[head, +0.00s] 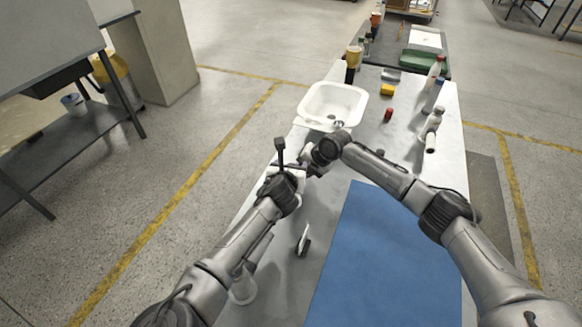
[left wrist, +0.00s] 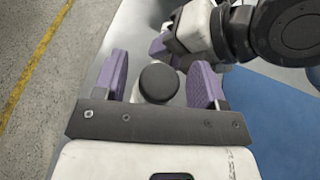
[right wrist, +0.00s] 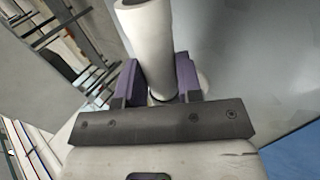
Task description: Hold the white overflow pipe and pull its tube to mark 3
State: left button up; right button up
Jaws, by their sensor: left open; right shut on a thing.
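A white pipe (right wrist: 150,40) stands between the purple fingers of my right gripper (right wrist: 158,80), which is shut on it; its open end points up in the right wrist view. In the left wrist view, a dark round cap (left wrist: 158,82) on a white part lies between the fingers of my left gripper (left wrist: 162,76). That gripper is open, with gaps on both sides of the cap. Both grippers are close together in front of the white basin in the head view, where the arms hide most of the held pipe. I cannot make out the tube's marks.
The white basin (head: 331,101) stands on the bench just beyond the grippers. A white pipe fitting (head: 431,131), a red item (head: 388,115) and a yellow block (head: 387,90) lie to its right. A blue mat (head: 385,255) covers the near right. A small black-and-white piece (head: 303,241) lies nearer.

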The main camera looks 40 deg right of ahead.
pick_arm(q)
grip_shut()
notch_tip(320, 180, up, 6)
jog(key=shift+r, duration=0.1)
grip_release()
dwell(0.7)
jog(key=v, duration=1.2)
dwell(0.3)
pick_arm(e)
jog(key=o, duration=1.1)
jog(key=shift+c, duration=0.2)
